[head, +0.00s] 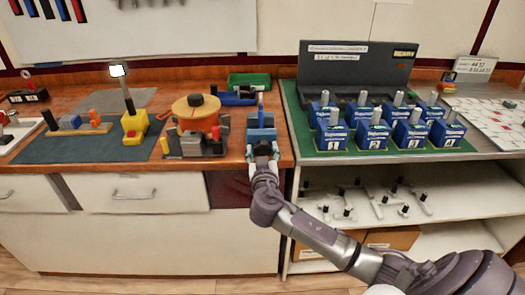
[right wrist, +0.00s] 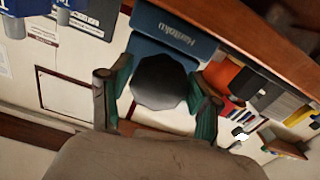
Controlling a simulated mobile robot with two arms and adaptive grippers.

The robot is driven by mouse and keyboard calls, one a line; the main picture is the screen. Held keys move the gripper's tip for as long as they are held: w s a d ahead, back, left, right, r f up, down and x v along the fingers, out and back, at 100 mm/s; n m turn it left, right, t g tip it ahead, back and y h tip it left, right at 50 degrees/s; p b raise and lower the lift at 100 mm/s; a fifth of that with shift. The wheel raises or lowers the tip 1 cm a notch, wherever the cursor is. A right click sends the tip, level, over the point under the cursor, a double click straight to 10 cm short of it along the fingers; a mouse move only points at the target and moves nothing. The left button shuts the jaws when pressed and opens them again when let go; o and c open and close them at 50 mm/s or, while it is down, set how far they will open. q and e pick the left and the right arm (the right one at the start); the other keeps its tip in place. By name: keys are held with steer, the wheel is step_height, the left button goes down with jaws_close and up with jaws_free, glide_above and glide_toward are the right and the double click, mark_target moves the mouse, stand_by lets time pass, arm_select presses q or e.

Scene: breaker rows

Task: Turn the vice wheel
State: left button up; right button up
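The blue vice (head: 261,122) stands at the front edge of the wooden bench, and its lettered body also shows in the right wrist view (right wrist: 172,38). Its wheel (right wrist: 160,82) is dark and many-sided and faces my right wrist camera. My right gripper (head: 263,160) is at the bench edge in front of the vice. In the right wrist view its two green-padded fingers stand on either side of the wheel, with small gaps visible, so it looks open around the wheel. The gripper partly hides the wheel in the head view. My left gripper is out of view.
Left of the vice are an orange round reel (head: 196,110), a yellow block with a lever (head: 134,125) and a dark mat (head: 75,146). Right of it, a green mat (head: 300,128) carries several blue breaker boxes (head: 333,133). A shelf (head: 350,220) with loose parts is below.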

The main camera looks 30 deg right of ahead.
steer(key=c, duration=0.7)
steer(key=shift+o, duration=0.2)
steer(key=shift+n+p, duration=0.3)
steer(key=shift+n, duration=2.7)
steer(key=o, duration=1.2)
